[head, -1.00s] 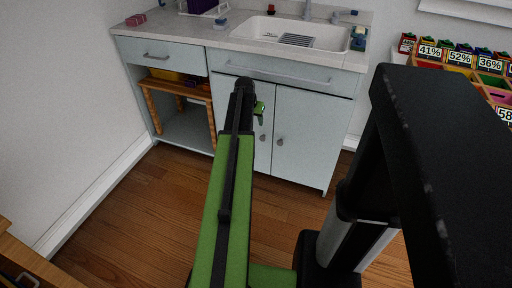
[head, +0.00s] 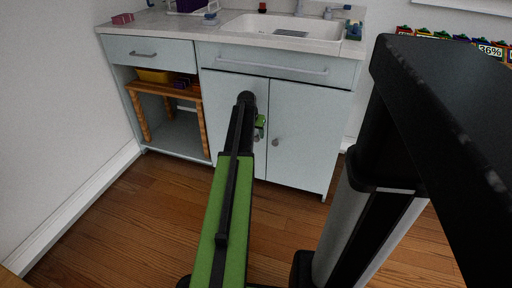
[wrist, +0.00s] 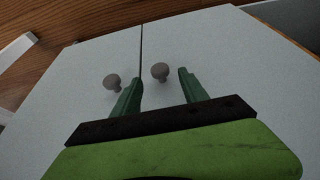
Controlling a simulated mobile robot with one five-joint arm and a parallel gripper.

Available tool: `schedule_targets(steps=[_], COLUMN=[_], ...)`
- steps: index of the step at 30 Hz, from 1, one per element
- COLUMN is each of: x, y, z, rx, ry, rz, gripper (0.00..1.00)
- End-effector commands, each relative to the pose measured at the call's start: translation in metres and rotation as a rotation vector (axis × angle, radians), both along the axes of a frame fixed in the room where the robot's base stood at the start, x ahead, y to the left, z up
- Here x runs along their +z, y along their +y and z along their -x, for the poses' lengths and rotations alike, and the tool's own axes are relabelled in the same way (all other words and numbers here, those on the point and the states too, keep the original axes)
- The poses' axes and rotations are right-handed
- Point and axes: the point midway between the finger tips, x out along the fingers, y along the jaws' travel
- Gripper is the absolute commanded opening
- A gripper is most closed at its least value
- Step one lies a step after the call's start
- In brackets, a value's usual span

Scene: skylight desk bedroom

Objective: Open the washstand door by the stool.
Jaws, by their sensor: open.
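The pale grey washstand (head: 345,75) has two doors under the sink. The left door (head: 228,105), beside the stool (head: 143,112), is shut, as is the right door (head: 308,130). My gripper (head: 260,123) is open in front of the left door near the meeting edges; my arm hides part of that door. The wrist view appears upside down. There my gripper (wrist: 160,78) points at the doors, with the left door's round grey knob (wrist: 160,72) between and slightly beyond the fingertips. The right door's knob (wrist: 112,82) lies outside the fingers. Contact cannot be seen.
The wooden stool stands in the open bay at the left, below a drawer (head: 150,50). A long bar handle (head: 265,66) runs above the doors. The wood floor (head: 130,215) before the washstand looks clear. Colourful bins (head: 440,35) stand at the right.

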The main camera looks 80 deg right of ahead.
Motion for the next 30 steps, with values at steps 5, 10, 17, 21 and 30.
schedule_targets(steps=[5, 10, 17, 21, 30], x=[-0.038, -0.041, -0.039, -0.039, -0.039], y=[-0.014, -0.016, -0.016, -0.016, -0.016], z=[0.003, 0.004, 0.004, 0.004, 0.004], rx=[0.0, 0.0, -0.001, -0.001, -0.001], ry=[0.0, 0.0, 0.0, 0.001, 0.001], rz=[0.0, 0.0, 0.0, 0.0, 0.0], gripper=[0.51, 0.51, 0.43, 0.25, 0.0])
